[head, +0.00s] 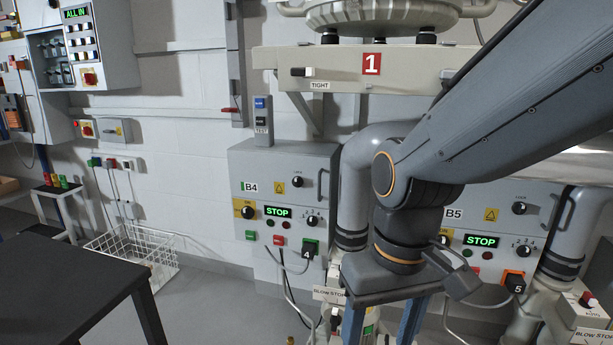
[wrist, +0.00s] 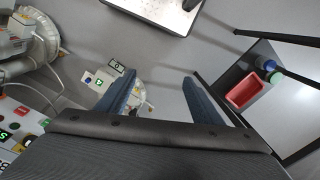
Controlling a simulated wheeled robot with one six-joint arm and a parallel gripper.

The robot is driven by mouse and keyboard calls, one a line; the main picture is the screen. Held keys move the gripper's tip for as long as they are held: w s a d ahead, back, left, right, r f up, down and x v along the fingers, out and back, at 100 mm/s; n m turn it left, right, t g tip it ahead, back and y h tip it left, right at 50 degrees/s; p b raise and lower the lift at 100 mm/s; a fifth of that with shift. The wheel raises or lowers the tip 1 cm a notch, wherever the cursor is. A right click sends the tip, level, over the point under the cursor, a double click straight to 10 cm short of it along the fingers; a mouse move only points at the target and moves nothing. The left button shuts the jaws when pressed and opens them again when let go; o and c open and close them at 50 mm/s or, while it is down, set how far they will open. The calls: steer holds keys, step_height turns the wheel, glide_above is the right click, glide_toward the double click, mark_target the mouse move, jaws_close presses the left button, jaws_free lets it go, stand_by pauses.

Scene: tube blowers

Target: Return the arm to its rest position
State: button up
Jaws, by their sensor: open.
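My arm (head: 500,95) reaches in from the upper right of the head view and bends at an elbow-like joint in front of the blower panels. My gripper (head: 392,330) hangs below it, pointing down, its fingertips cut off by the bottom edge. In the wrist view the two blue fingers of my gripper (wrist: 158,80) stand well apart. Nothing is held between them; the grey floor and part of a pale blower unit (wrist: 142,100) show beyond.
Panel B4 (head: 265,168) and panel B5 (head: 478,215), both showing STOP, stand behind the arm. A shelf marked 1 (head: 345,62) is above. A dark table (head: 60,285) is front left, a wire basket (head: 140,245) on the floor. The wrist view shows a red bin (wrist: 245,90).

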steer(key=d+r+m+p, duration=0.3)
steer(key=d+r+p, duration=0.6)
steer(key=p, duration=0.8)
steer(key=shift+w+r+h, duration=0.15)
steer(key=shift+r+h, duration=0.05)
steer(key=shift+h, duration=0.1)
steer(key=shift+d, duration=0.15)
